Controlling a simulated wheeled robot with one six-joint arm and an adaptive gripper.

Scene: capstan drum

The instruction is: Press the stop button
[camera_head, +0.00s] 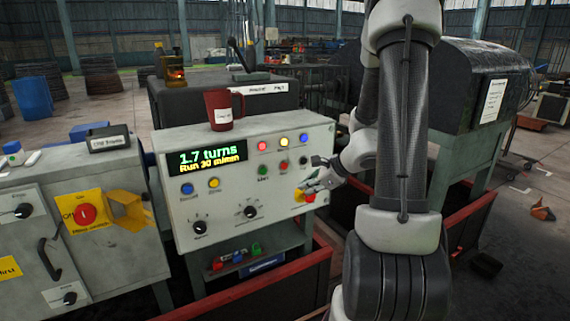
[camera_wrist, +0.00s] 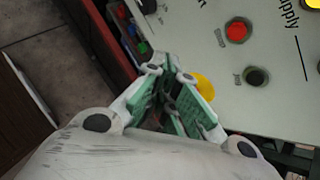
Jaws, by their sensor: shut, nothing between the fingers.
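The grey control panel (camera_head: 235,195) faces me with a lit display (camera_head: 206,158). A larger red mushroom button (camera_head: 310,198) on a yellow base sits at the panel's lower right. My gripper (camera_head: 312,187) is shut and empty, just in front of this mushroom button. In the wrist view, my closed fingers (camera_wrist: 172,75) partly cover the yellow base (camera_wrist: 204,86) and hide its red head. I cannot tell whether they touch it.
A red mug (camera_head: 219,108) stands on top of the panel. Below are a shelf with several padlocks (camera_head: 238,257) and a red rail (camera_head: 270,289). Another cabinet (camera_head: 100,225) with a red stop knob (camera_head: 86,214) stands at the left. A dark drum housing (camera_head: 465,90) is at the right.

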